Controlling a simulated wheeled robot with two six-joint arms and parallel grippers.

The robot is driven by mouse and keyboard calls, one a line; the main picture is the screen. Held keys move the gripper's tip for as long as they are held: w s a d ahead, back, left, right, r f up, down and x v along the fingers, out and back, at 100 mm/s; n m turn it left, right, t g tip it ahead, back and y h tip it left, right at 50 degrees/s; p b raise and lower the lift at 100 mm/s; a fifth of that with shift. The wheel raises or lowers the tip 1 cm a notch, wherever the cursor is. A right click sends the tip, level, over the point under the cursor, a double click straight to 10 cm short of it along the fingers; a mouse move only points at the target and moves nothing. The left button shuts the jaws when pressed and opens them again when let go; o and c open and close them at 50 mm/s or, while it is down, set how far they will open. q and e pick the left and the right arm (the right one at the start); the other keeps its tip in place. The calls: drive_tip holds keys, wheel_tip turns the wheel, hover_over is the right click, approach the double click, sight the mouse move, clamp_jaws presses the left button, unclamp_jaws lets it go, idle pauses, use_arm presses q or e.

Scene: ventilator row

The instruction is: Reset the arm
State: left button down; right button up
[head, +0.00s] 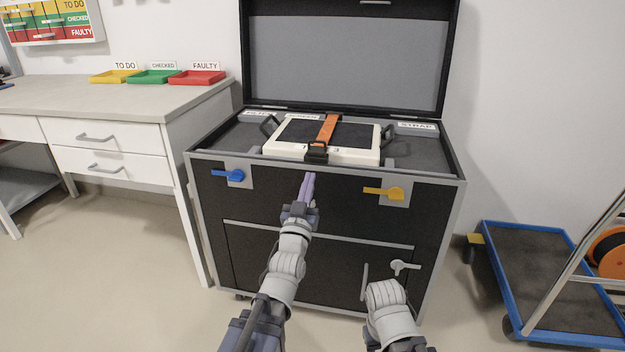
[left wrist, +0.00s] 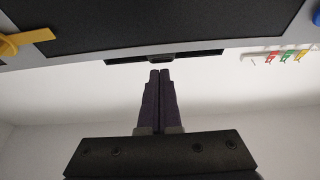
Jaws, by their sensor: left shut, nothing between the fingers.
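My left arm reaches up from the lower middle of the head view. Its purple-fingered gripper (head: 308,186) is shut and empty, in front of the black case's (head: 345,205) upper front face, between the blue latch (head: 236,175) and the yellow latch (head: 385,192). In the left wrist view the two fingers (left wrist: 160,76) lie together with nothing between them, and the case's front edge shows beyond the tips. Only a link of my right arm (head: 388,309) shows at the lower right of the head view; its gripper is not seen.
The case lid (head: 345,62) stands open. A white-framed unit (head: 368,156) with an orange strap (head: 327,130) sits in the case top. A bench (head: 110,98) with yellow, green and red trays is at left. A blue-edged trolley (head: 545,275) stands at right.

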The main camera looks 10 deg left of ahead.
use_arm(q)
drive_tip(key=s+d+f+m+g+h+p, duration=0.1)
drive_tip(key=s+d+f+g+p, duration=0.2)
drive_tip(key=d+f+g, duration=0.4)
drive_tip(key=s+d+f+m+g+h+p, duration=0.1)
drive_tip(key=s+d+f+m+g+p, duration=0.15)
drive_tip(key=f+g, duration=0.5)
drive_tip(key=s+f+g+y+p, duration=0.2)
drive_tip(key=s+g+p, duration=0.15)
drive_tip(key=s, duration=0.65)
drive_tip(key=s+f+g+y+p, duration=0.1)
drive_tip(key=s+f+g+p, duration=0.15)
drive_tip(key=s+g, duration=0.45)
wheel_tip(320, 180, up, 37)
drive_tip(key=s+d+t+p, duration=0.1)
drive_tip(key=s+t+p, duration=0.1)
drive_tip(key=p, duration=3.4)
drive_tip(key=shift+r+t+p, duration=0.2)
drive_tip(key=shift+t+p, duration=0.1)
drive_tip(key=c, duration=1.6)
unclamp_jaws()
